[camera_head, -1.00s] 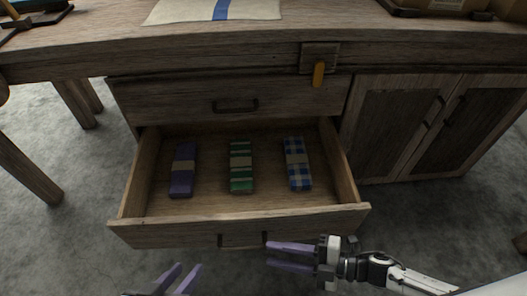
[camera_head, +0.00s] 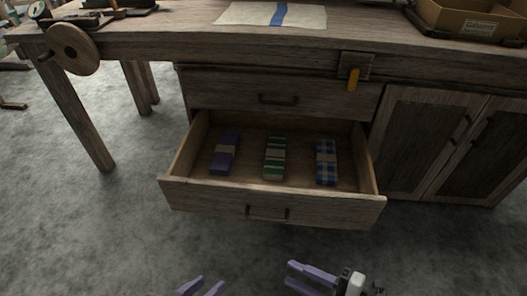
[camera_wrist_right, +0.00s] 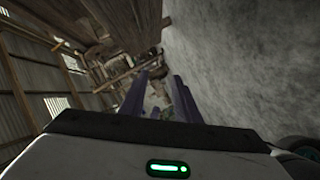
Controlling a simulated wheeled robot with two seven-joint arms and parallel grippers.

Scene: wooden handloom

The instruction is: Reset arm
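My right gripper (camera_head: 289,274) is at the bottom of the head view, in front of and below the open drawer (camera_head: 216,193). Its purple fingers are apart with nothing between them; the right wrist view also shows the two fingers (camera_wrist_right: 158,90) apart. My left gripper (camera_head: 209,283) is at the bottom edge, further left, and only its fingertips show. They are spread and empty. Neither gripper touches the drawer or its handle (camera_head: 267,213). In the drawer lie a purple bundle (camera_head: 225,155), a green striped bundle (camera_head: 275,158) and a blue checked bundle (camera_head: 326,162).
The wooden table (camera_head: 190,42) carries a cloth with a blue stripe (camera_head: 245,14) and a cardboard box (camera_head: 478,22). A closed upper drawer (camera_head: 325,100) is above the open one, and closed cabinet doors (camera_head: 420,135) are at the right. The grey floor in front is clear.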

